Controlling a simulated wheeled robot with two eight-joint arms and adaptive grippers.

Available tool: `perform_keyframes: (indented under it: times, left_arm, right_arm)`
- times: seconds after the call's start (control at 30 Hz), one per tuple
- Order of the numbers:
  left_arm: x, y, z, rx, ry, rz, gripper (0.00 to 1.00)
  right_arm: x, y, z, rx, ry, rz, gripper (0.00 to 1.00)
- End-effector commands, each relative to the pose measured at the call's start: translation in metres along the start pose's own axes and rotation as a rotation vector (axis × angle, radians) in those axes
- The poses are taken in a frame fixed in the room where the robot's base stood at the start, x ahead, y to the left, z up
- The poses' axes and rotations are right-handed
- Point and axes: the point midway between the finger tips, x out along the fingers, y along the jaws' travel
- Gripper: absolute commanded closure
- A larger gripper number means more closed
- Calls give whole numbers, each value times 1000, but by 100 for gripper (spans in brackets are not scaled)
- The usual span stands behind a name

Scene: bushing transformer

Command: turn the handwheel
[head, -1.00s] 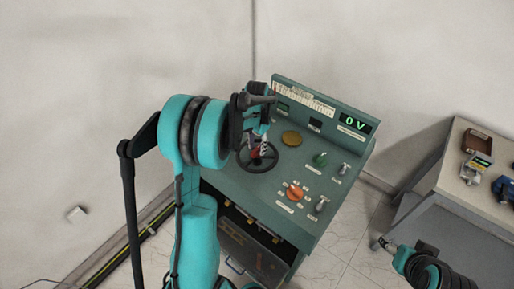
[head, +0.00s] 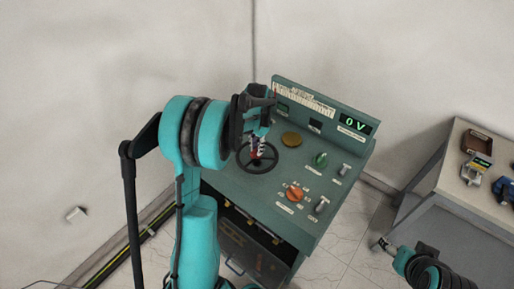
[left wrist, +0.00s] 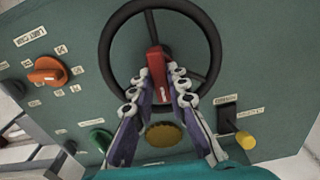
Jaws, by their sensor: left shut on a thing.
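The black handwheel (head: 257,158) lies on the left part of the green control panel's sloped top. It also shows at the top of the left wrist view (left wrist: 113,68), with a red handle (left wrist: 157,72) on it. My left gripper (head: 258,148) is above the wheel, its fingers pointing down at the red handle. In the left wrist view my left gripper (left wrist: 158,88) has its fingertips on both sides of the red handle, shut on it. My right gripper (head: 382,245) shows only partly at the lower right, apart from the panel; its jaws are too small to judge.
The panel carries an orange knob (head: 294,193), a green knob (head: 321,159), a brass disc (head: 291,139) and a display (head: 355,125) reading 0 V. A grey side table (head: 440,185) with several small items stands at the right. Floor is free between them.

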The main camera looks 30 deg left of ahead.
Motion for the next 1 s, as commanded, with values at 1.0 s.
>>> perform_keyframes:
  times: [1.0]
  left_arm:
    - [0, 0, 0, 892, 0, -1, 100]
  right_arm:
    - [15, 0, 11, 0, 0, 0, 36]
